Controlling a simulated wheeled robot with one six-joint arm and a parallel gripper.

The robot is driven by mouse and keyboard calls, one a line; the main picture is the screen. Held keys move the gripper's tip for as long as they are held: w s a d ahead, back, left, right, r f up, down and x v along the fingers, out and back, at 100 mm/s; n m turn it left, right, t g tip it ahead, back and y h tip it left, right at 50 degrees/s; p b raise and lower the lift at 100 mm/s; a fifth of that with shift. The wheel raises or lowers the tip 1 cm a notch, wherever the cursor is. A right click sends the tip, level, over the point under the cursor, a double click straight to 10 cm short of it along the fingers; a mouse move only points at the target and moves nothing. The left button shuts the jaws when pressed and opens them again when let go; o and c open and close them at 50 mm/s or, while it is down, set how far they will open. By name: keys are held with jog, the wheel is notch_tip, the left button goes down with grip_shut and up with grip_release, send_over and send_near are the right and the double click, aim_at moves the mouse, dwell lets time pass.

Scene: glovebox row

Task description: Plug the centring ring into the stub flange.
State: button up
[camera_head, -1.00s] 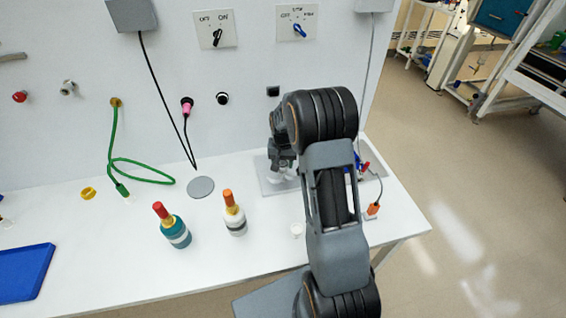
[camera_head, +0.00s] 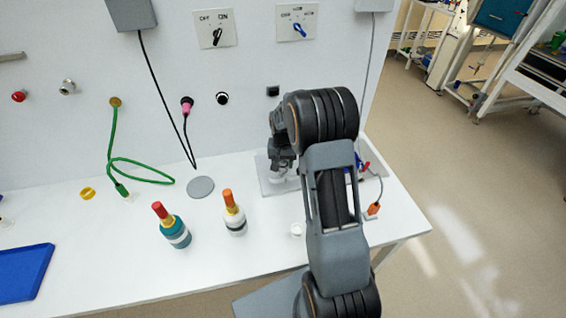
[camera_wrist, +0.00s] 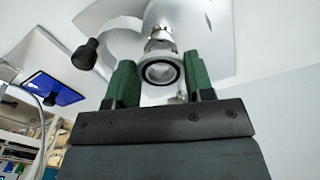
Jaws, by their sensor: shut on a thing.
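My gripper (camera_wrist: 160,74) is shut on the centring ring (camera_wrist: 144,73), a round pale ring with a dark band, held between the green fingers in the wrist view. A shiny metal cylindrical fitting (camera_wrist: 158,38) stands just beyond the ring, roughly in line with it; it looks like the stub flange. I cannot tell whether the ring touches it. In the head view my gripper (camera_head: 281,163) is low over the grey plate at the right of the bench, and my arm hides much of that spot. The ring cannot be made out there.
A teal bottle (camera_head: 175,231) and a white bottle (camera_head: 235,217) stand left of my arm. An orange plug (camera_head: 373,208) with a cable lies to the right. A dark knob (camera_wrist: 86,54) shows left of the fingers.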

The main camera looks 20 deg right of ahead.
aim_at(283, 166)
jog(key=shift+f+b, duration=0.95)
jog(key=shift+f, duration=0.25)
jog(key=o, duration=1.1)
notch_tip(283, 166, up, 14)
jog(key=shift+f+b, duration=0.1)
jog(key=shift+b, duration=0.6)
jog(key=shift+s, duration=0.1)
